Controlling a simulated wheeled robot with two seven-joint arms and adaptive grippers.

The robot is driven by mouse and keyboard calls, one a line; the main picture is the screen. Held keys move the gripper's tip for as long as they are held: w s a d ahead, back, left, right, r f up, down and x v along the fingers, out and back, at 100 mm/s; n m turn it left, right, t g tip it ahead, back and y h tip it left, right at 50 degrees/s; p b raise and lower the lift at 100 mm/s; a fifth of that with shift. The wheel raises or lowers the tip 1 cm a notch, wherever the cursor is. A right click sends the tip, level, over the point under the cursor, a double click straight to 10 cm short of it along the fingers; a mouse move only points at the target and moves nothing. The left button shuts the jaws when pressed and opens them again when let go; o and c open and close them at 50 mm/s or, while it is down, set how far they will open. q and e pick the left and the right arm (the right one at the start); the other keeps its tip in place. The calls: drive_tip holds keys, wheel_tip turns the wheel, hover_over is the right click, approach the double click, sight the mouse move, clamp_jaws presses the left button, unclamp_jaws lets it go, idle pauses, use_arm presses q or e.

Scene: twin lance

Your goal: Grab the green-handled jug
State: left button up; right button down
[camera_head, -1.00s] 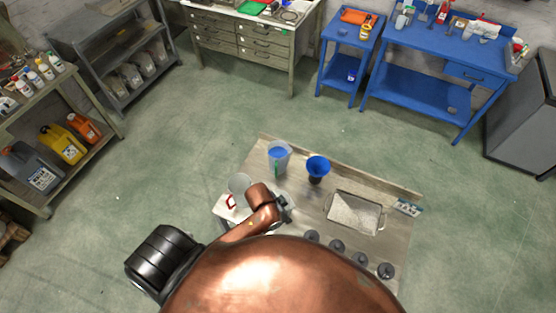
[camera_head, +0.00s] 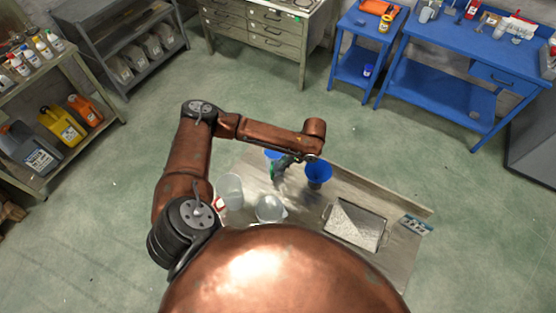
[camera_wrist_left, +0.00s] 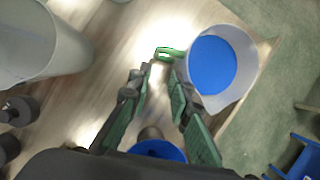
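The jug with blue contents (camera_wrist_left: 236,92) is at the right of the left wrist view, and its green handle (camera_wrist_left: 170,53) points left toward my fingers. In the head view only part of the jug (camera_head: 270,154) shows; my left arm and gripper hide the rest. My left gripper (camera_wrist_left: 159,70) is open, its two fingers apart, with the handle just beyond and between the tips. I cannot tell whether a finger touches the handle. In the head view the left gripper (camera_head: 280,167) is beside the jug. My right gripper is not in view.
A blue funnel (camera_head: 318,170) stands close to the right of the gripper. A red-handled jug (camera_head: 231,188), a clear round vessel (camera_head: 270,209) and a metal tray (camera_head: 354,226) share the bench (camera_head: 400,203). Shelves and a blue table (camera_head: 440,92) stand well away.

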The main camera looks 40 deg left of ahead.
sight(272, 175)
use_arm(q)
drive_tip(key=x, duration=0.7)
drive_tip(key=p+x, duration=0.1)
drive_tip(key=x, duration=0.3)
drive_tip(key=shift+s+r, duration=0.1)
drive_tip(key=shift+s, duration=0.25)
drive_tip(key=shift+f, duration=0.25)
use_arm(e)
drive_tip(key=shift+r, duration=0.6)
use_arm(q)
drive_tip(key=shift+c, duration=0.3)
clamp_jaws()
drive_tip(key=shift+w+r, duration=0.1)
